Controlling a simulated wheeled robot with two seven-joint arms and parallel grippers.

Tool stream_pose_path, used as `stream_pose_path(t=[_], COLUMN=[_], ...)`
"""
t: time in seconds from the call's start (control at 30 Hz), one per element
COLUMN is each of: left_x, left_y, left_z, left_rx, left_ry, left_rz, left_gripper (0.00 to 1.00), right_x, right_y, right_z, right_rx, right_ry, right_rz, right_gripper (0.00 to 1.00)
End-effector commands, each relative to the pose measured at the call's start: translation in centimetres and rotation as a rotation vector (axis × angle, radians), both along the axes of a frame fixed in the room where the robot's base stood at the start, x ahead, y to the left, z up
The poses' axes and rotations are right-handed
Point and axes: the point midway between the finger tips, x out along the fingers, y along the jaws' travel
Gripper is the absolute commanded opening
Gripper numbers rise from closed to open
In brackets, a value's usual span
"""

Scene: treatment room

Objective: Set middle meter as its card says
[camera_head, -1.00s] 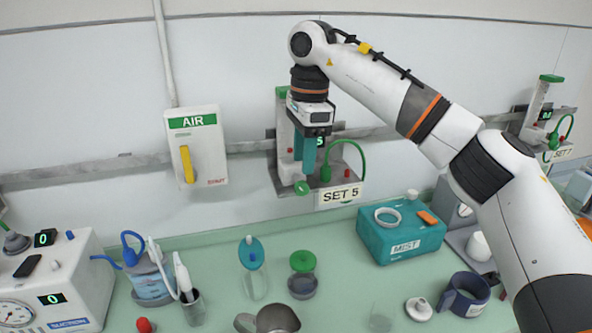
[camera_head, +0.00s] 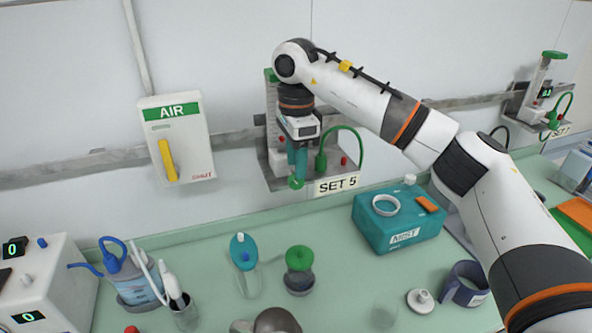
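The middle meter (camera_head: 271,108) is fixed to the wall rail, with a card (camera_head: 336,184) below it reading SET 5. My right gripper (camera_head: 297,172) points down in front of the meter, its teal fingers just over a green knob (camera_head: 296,183) at the meter's lower front. The fingers overlap closely in this view, so I cannot tell whether they grip the knob. The gripper hides most of the meter's column and its digital readout. Another meter (camera_head: 542,88) with a card reading SET 7 is on the rail at the far right.
A green hose (camera_head: 358,140) loops right of the gripper. A yellow-handled AIR box (camera_head: 176,138) is on the wall at left. Below, the counter holds a teal MIST box (camera_head: 378,235), a green-lidded jar (camera_head: 299,270), a blue mug (camera_head: 466,284) and the suction unit (camera_head: 50,285).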

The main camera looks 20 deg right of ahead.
Motion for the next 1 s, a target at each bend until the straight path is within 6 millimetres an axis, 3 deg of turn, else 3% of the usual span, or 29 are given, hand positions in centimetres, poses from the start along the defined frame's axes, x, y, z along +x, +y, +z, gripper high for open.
stream_pose_path(t=[0.23,0.6,0.83,1.0], left_x=[1.2,1.0,0.6,0.6], left_y=[-0.1,-0.1,-0.1,-0.1], left_z=[0.9,0.9,0.9,0.9], left_rx=[-0.003,-0.002,-0.001,-0.001], left_ry=[-0.019,-0.016,-0.01,-0.01], left_rz=[0.0,0.0,0.0,0.0], left_gripper=[0.52,0.52,0.52,0.52], right_x=[0.0,0.0,-0.1,-0.1], right_y=[0.0,0.0,0.1,0.1], right_z=[-3.0,-3.7,-3.7,-3.7], right_rx=[0.001,0.001,0.001,-0.001], right_ry=[0.0,-0.001,0.0,0.001], right_rz=[0.002,0.001,0.002,0.002], right_gripper=[0.4,0.4,0.04,0.01])
